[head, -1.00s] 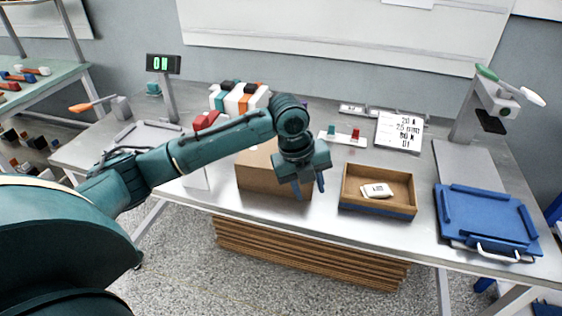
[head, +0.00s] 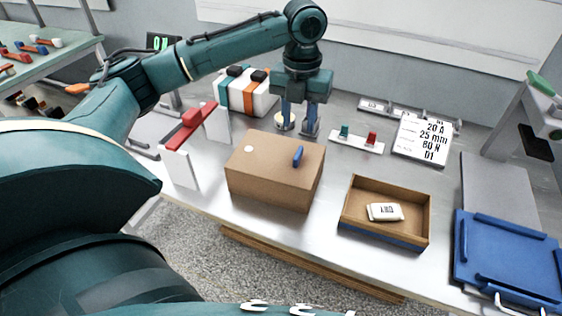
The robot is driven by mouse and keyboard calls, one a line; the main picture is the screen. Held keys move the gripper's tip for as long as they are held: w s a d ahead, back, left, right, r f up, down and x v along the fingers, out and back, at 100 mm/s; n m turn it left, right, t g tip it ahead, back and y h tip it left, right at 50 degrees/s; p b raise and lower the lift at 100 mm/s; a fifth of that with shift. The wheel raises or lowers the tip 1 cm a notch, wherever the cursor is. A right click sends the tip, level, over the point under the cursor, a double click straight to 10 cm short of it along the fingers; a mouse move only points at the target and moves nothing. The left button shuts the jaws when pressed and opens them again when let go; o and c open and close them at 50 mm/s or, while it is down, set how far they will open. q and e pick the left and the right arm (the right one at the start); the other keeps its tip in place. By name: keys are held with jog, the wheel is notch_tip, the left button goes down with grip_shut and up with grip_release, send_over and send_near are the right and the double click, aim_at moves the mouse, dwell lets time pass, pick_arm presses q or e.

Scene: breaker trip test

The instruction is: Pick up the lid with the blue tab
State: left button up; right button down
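A brown box (head: 262,186) stands on the grey bench in the head view. An upright blue tab (head: 298,156) and a small pale disc (head: 248,149) show on its flat brown top, which I take as the lid (head: 270,150). I cannot make out a seam between lid and box. My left gripper (head: 298,130) points down beyond the box's far edge, behind the tab in the picture. Its two fingers are apart with nothing visible between them, and it does not touch the tab. My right gripper is not in view.
An open brown tray (head: 416,226) holding a white labelled block (head: 384,212) is right of the box. A red-topped white stand (head: 190,130) is left. A blue panel (head: 508,250) lies far right. A round cream object (head: 285,122) is by the left finger.

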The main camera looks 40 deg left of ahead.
pick_arm(q)
send_over(298, 153)
jog(key=f, duration=0.5)
jog(key=shift+s, duration=0.35)
jog(key=shift+w+f, duration=0.15)
jog(key=shift+f, duration=1.05)
jog(key=shift+w+f, duration=0.15)
jog(key=shift+f, duration=1)
grip_shut()
